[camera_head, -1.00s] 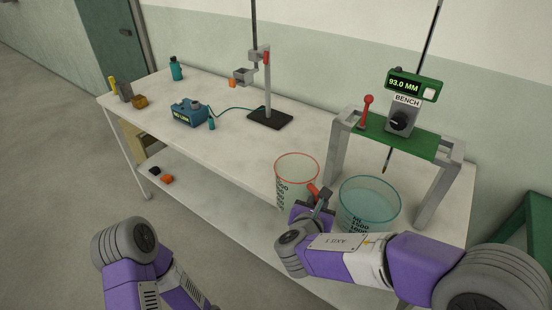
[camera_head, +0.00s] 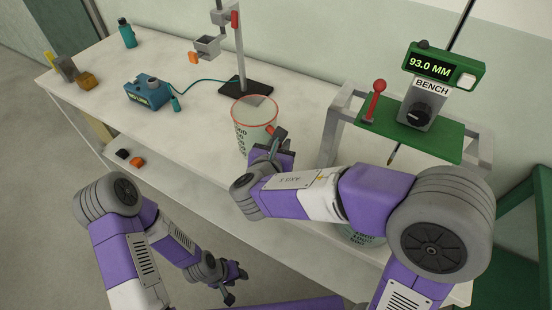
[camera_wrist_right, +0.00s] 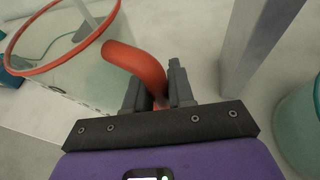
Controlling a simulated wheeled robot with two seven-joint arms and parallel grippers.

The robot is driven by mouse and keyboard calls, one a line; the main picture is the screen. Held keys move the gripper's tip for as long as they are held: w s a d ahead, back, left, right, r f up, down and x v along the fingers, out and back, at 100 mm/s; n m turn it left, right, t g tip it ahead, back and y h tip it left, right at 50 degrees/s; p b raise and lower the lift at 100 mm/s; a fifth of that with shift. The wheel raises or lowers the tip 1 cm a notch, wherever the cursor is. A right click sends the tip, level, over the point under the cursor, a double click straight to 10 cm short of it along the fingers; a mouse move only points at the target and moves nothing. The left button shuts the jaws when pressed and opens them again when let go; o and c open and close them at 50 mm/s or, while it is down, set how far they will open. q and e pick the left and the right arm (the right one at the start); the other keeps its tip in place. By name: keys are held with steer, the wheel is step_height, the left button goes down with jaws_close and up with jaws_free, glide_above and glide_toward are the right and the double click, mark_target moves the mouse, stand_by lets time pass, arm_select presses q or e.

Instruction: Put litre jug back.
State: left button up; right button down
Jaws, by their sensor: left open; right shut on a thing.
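The litre jug (camera_head: 254,130) is clear, with a red rim, dark markings and a red handle. It is upright at the front middle of the bench, in front of the stand. My right gripper (camera_head: 274,150) is shut on its red handle. The right wrist view shows the handle (camera_wrist_right: 137,65) between the two dark fingers (camera_wrist_right: 158,88), with the jug's rim at upper left. I cannot tell whether the jug's base touches the bench. My left gripper (camera_head: 230,286) is open and empty, low in front of the bench.
The stand (camera_head: 246,88) with its clamp is behind the jug. A blue device (camera_head: 148,93) with a cable lies left. A green-topped gauge frame (camera_head: 430,135) stands right. A teal vessel (camera_head: 362,238) is mostly hidden by my right arm. Bare bench lies left of the jug.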

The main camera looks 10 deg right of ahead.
steer(key=shift+w+f+b, duration=0.1)
steer(key=shift+f+b, duration=0.95)
steer(key=shift+f, duration=1.65)
steer(key=c, duration=1.4)
jaws_free()
steer(key=shift+f, duration=0.1)
steer(key=o, duration=0.4)
steer(key=shift+o, duration=0.2)
steer(key=shift+s+a+r, duration=0.1)
steer(key=shift+s+r, duration=0.1)
steer(key=shift+r, duration=0.2)
steer(key=p+v, duration=0.3)
steer(key=v, duration=0.8)
steer(key=shift+s, duration=0.25)
steer(key=shift+a+f, duration=0.1)
